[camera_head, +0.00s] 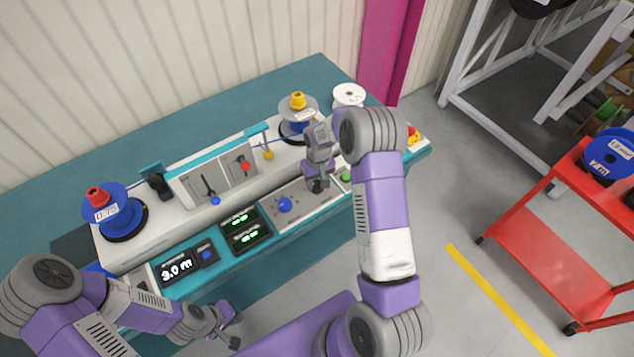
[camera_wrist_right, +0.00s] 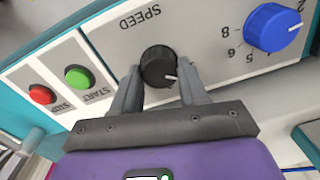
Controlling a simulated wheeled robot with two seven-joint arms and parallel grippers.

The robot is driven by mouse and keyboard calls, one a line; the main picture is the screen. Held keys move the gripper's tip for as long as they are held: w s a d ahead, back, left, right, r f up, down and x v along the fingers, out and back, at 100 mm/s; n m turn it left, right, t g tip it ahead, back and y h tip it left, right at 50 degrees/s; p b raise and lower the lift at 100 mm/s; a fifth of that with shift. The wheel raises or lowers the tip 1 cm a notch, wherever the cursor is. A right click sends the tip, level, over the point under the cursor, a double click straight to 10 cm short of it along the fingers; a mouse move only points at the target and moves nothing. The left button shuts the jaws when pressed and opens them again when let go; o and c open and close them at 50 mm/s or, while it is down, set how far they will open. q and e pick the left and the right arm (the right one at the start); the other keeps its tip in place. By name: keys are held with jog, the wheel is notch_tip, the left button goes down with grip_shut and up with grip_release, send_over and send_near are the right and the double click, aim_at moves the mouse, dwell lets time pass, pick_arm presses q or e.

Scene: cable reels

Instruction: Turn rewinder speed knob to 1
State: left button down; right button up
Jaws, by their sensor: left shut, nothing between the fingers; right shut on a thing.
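The black speed knob (camera_wrist_right: 158,66) sits on the grey panel under the upside-down word SPEED in the right wrist view. Its white pointer mark faces the lower right of that view, towards my gripper's side. My right gripper (camera_wrist_right: 158,88) is shut on this knob, one finger on each side; the fingers hide any scale around it. In the head view my right gripper (camera_head: 317,186) is at the panel and largely covers the knob. My left gripper (camera_head: 236,332) is shut and empty, in front of the bench, away from the panel.
A blue knob (camera_wrist_right: 272,28) with numbers sits beside the black one. A green START button (camera_wrist_right: 78,78) and a red STOP button (camera_wrist_right: 42,95) are on the other side. Green displays (camera_head: 245,230), blue reels (camera_head: 118,212) and a red cart (camera_head: 560,255) stand around.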

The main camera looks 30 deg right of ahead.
aim_at(318, 183)
jog(key=shift+n, duration=0.5)
jog(key=o, duration=1)
jog(key=shift+o, duration=0.2)
notch_tip(318, 183, up, 8)
jog(key=shift+d+f, duration=0.1)
jog(key=shift+f, duration=0.1)
jog(key=shift+s+f, duration=0.1)
